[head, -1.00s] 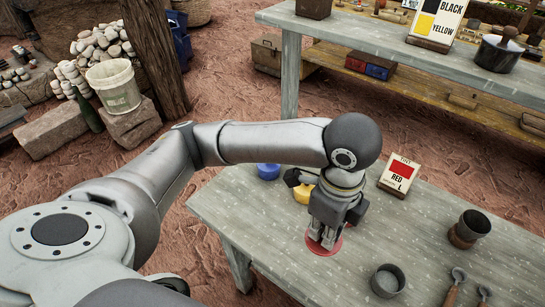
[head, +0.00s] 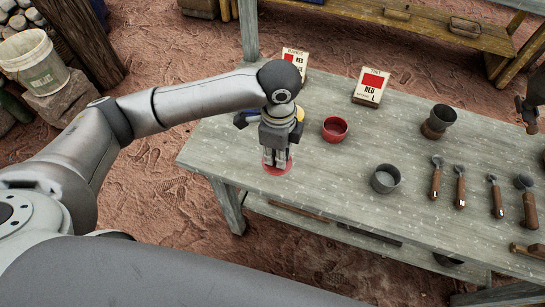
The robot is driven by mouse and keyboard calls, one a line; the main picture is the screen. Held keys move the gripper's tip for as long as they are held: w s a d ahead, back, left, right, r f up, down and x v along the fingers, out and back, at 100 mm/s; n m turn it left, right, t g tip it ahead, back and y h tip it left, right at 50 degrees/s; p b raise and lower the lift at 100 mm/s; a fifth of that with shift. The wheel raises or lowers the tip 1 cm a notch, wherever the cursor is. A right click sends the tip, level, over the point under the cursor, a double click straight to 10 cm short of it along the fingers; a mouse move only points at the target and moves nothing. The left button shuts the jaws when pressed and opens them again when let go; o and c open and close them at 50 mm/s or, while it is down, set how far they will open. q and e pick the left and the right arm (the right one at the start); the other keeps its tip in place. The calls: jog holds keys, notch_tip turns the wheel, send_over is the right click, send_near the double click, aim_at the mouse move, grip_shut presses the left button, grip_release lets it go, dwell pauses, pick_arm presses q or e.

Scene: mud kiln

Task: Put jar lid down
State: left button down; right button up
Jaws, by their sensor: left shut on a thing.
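My left gripper (head: 276,157) points down over the left front part of the grey table (head: 330,212). It is shut on the jar lid (head: 277,168), a flat, round red thing at its fingertips. The fingers hide part of the lid. I cannot tell whether the lid touches the tabletop. My right gripper is not in view.
A red bowl (head: 335,128) stands right of my left gripper, with a grey cup (head: 385,178) farther right. Red-labelled cards (head: 371,87) stand behind. Several wooden-handled tools (head: 460,187) lie at the right. Bare tabletop lies between the gripper and grey cup.

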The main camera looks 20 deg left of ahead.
aim_at(275, 153)
pick_arm(q)
jog(key=shift+w+a+f, duration=0.25)
jog(key=shift+w+f, duration=0.1)
jog(key=shift+f, duration=0.15)
jog(key=shift+w+a+f, duration=0.2)
jog(key=shift+w+f, duration=0.1)
jog(key=shift+f, duration=0.15)
jog(key=shift+w+a+f, duration=0.1)
jog(key=shift+w+f, duration=0.05)
jog(key=shift+f, duration=0.1)
jog(key=f, duration=0.3)
jog(key=shift+w+a+p, duration=0.2)
jog(key=shift+a+p, duration=0.05)
jog(key=shift+p, duration=0.1)
jog(key=shift+f, duration=0.45)
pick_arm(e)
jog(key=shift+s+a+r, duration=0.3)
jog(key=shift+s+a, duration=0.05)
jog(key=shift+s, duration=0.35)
pick_arm(q)
jog(key=c, duration=1.5)
grip_release()
jog(key=shift+f, duration=0.1)
notch_tip(275, 153, up, 12)
jog(key=shift+r+b, duration=0.2)
jog(key=shift+b, duration=0.15)
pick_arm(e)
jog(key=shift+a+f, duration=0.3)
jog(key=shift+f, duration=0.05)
